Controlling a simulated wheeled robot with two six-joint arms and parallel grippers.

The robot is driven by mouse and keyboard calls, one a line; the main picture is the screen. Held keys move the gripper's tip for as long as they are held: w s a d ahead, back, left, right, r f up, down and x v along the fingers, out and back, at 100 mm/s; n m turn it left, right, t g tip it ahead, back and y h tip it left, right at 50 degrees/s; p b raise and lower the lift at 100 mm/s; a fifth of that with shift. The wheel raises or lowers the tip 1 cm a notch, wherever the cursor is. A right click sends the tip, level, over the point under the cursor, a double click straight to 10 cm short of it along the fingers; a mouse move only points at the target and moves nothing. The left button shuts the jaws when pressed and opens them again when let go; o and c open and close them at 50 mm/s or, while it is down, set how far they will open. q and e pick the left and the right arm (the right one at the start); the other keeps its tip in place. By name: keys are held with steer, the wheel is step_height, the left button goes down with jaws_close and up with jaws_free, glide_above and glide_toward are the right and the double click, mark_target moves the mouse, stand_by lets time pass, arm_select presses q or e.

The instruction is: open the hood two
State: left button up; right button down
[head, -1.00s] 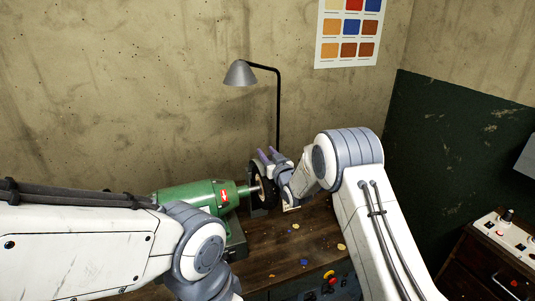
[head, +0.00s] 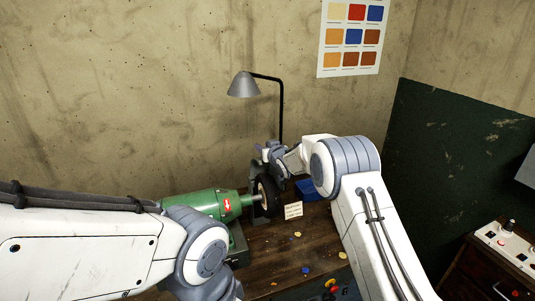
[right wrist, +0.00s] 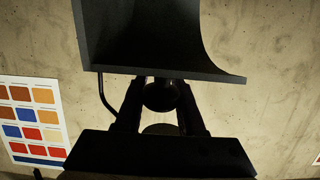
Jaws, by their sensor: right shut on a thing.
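The hood (right wrist: 160,40) is a dark flared metal cover, large at the top of the right wrist view. A dark round knob (right wrist: 160,96) sits between my right fingers below it. My right gripper (right wrist: 160,100) is shut on this knob. In the head view my right gripper (head: 262,152) is above the dark wheel (head: 267,194) of the green machine (head: 205,203). There the hood is mostly hidden behind the gripper and wheel, so its exact angle is unclear. My left arm crosses at lower left; its gripper is out of view.
A grey lamp (head: 243,85) on a black stand rises behind the wheel. A small card (head: 293,211) and a blue box (head: 311,188) are right of the wheel. Small coloured scraps lie on the wooden bench (head: 265,245). A control box (head: 505,238) stands far right.

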steer(key=shift+w+a, duration=0.3)
steer(key=shift+w, duration=0.55)
steer(key=shift+p+x, duration=0.55)
steer(key=shift+x, duration=0.3)
steer(key=shift+f, duration=0.1)
steer(key=c, duration=0.6)
jaws_free()
steer(key=shift+o, duration=0.4)
steer(key=shift+w+a+f, duration=0.1)
steer(key=shift+w, duration=0.1)
steer(key=shift+s+r, duration=0.1)
steer(key=shift+r, duration=0.25)
